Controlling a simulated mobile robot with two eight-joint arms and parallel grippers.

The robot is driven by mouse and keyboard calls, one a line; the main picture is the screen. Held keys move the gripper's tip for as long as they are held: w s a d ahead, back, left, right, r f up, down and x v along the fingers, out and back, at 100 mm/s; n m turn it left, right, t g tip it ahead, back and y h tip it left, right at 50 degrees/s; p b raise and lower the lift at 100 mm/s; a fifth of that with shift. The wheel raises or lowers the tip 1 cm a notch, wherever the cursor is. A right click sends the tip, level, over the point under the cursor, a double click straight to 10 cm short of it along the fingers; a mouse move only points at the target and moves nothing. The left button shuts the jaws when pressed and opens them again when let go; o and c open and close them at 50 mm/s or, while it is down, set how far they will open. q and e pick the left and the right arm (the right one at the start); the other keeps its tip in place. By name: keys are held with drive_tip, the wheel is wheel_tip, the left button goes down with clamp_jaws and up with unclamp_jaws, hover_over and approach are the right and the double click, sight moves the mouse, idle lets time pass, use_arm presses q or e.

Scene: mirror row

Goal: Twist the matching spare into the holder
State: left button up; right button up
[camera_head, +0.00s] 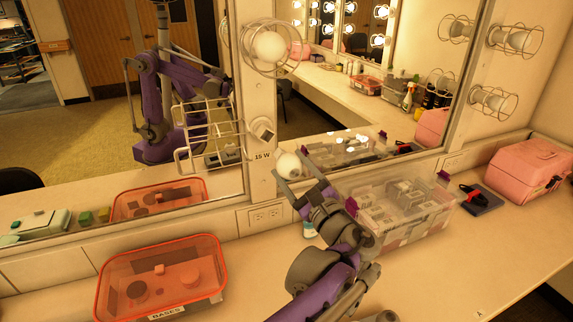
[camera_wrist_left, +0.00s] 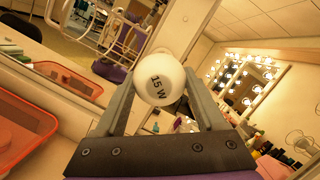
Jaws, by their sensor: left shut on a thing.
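My left gripper (camera_head: 297,172) is shut on a round white bulb (camera_head: 289,165). In the left wrist view the bulb (camera_wrist_left: 160,80) shows a "15 W" print, held between the two grey fingers (camera_wrist_left: 163,98). The holder (camera_head: 262,132) is on the post between the mirrors, with a "15 W" label (camera_head: 262,155) below it. The bulb is below and right of the holder in the head view, apparently apart from it. An open wire cage (camera_head: 208,132) hangs left of the holder; it also shows in the left wrist view (camera_wrist_left: 108,30). My right gripper is not in view.
A caged bulb (camera_head: 269,46) is higher on the post. An orange-rimmed bin labelled "BASES" (camera_head: 218,240) stands at left on the counter. A clear bin of boxes (camera_head: 440,213) stands behind my left arm. A pink case (camera_head: 525,168) is at right. The right front counter is clear.

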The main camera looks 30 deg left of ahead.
sight(280, 153)
use_arm(q)
drive_tip(key=shift+w+a+b, duration=0.2)
drive_tip(key=shift+w+a, duration=1.05)
drive_tip(key=shift+a, duration=0.2)
drive_tip(key=shift+w+a+b, duration=0.15)
drive_tip(key=shift+w+a, duration=1.05)
drive_tip(key=shift+a, duration=0.2)
drive_tip(key=shift+r+p, duration=0.1)
drive_tip(key=shift+p, duration=0.3)
idle(0.5)
drive_tip(key=shift+w+f+p+x, duration=0.15)
drive_tip(key=shift+f+x, duration=0.05)
drive_tip(key=shift+x, duration=0.75)
drive_tip(key=shift+w+f+p+x, duration=0.1)
drive_tip(key=shift+f+p+x, duration=0.1)
drive_tip(key=shift+x, duration=0.75)
idle(1.8)
drive_tip(key=shift+d, duration=0.1)
